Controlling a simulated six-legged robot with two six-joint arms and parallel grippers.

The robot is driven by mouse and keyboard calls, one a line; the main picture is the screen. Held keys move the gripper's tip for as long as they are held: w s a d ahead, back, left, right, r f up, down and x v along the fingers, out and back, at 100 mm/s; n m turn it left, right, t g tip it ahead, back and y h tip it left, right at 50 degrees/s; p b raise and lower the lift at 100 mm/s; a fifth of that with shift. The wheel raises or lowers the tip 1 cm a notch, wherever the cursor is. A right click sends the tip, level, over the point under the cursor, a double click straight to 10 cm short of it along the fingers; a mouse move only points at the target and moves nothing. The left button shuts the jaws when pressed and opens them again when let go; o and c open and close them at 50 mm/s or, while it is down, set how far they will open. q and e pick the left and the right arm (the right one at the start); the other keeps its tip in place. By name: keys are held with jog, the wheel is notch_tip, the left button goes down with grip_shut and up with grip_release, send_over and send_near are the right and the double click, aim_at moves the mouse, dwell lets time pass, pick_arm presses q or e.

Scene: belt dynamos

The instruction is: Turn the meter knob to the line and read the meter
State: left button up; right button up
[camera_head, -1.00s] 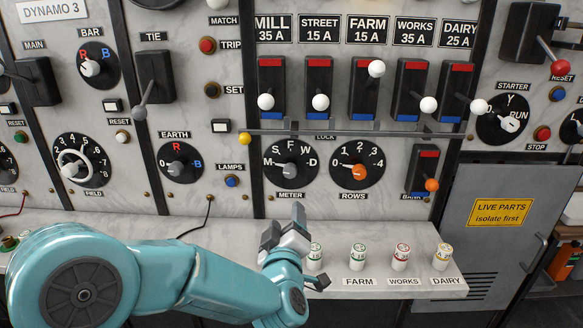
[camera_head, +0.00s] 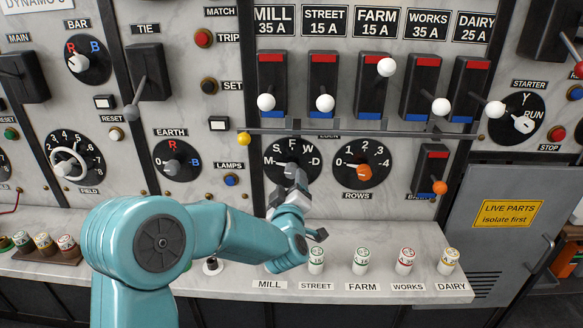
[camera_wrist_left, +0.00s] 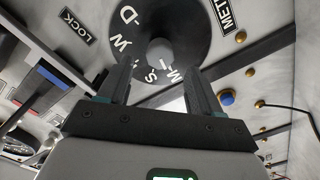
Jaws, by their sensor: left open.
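The meter dial (camera_head: 310,172) is a round black plate with white letters, including M, S, W and D, above the METER label. In the left wrist view the dial (camera_wrist_left: 190,25) fills the top middle, with its grey meter knob (camera_wrist_left: 160,52) at its centre. My left gripper (camera_head: 298,178) is in front of the dial's lower part and partly hides the knob in the head view. Its fingers (camera_wrist_left: 157,75) are open, one on each side just below the knob in the wrist view. I cannot tell whether they touch it, or where it points. My right gripper is not in view.
The ROWS dial (camera_head: 345,180) with its orange knob is close on the right. A grey lock bar (camera_head: 345,131) runs above both dials. Labelled fuses, such as the FARM one (camera_head: 361,260), stand on the pale shelf (camera_head: 215,284) below.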

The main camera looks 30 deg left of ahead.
aim_at(292, 174)
pick_arm(q)
jog(key=p+x, duration=0.1)
jog(key=x, duration=0.4)
jog(key=shift+w+a, duration=0.2)
jog(key=shift+w, duration=0.25)
jog(key=shift+f, duration=0.1)
jog(key=c, duration=1)
